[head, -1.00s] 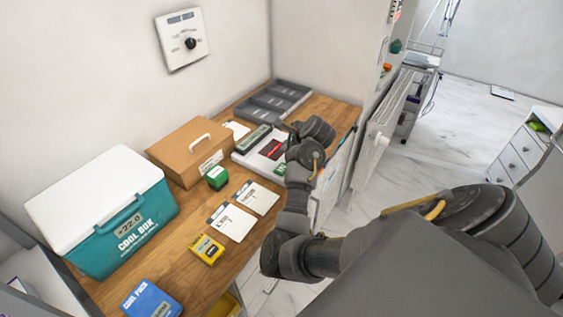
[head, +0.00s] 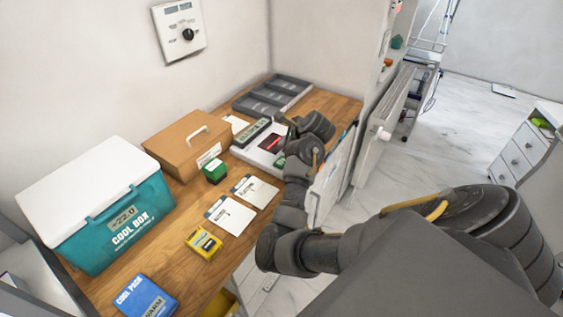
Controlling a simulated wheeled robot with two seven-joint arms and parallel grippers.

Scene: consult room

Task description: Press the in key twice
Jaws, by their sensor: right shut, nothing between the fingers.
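A white device (head: 247,155) with a grey display strip (head: 252,131) sits on the wooden counter, towards the back. It has a red-and-black panel (head: 271,143) and a green patch (head: 280,161) at its right side. Which mark is the in key is too small to read. My right gripper (head: 286,122) is shut and empty, over or beside the device's right end. My own wrist hides part of the device, and I cannot tell whether the fingertips touch it. My left gripper is not in view.
On the counter (head: 180,225) are a teal cool box (head: 150,200), a brown case (head: 170,150), a green box (head: 214,171), white cards (head: 230,214), a yellow box (head: 203,243) and a blue cool pack (head: 147,297). A grey tray (head: 272,95) lies behind. A dial panel (head: 180,30) hangs on the wall.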

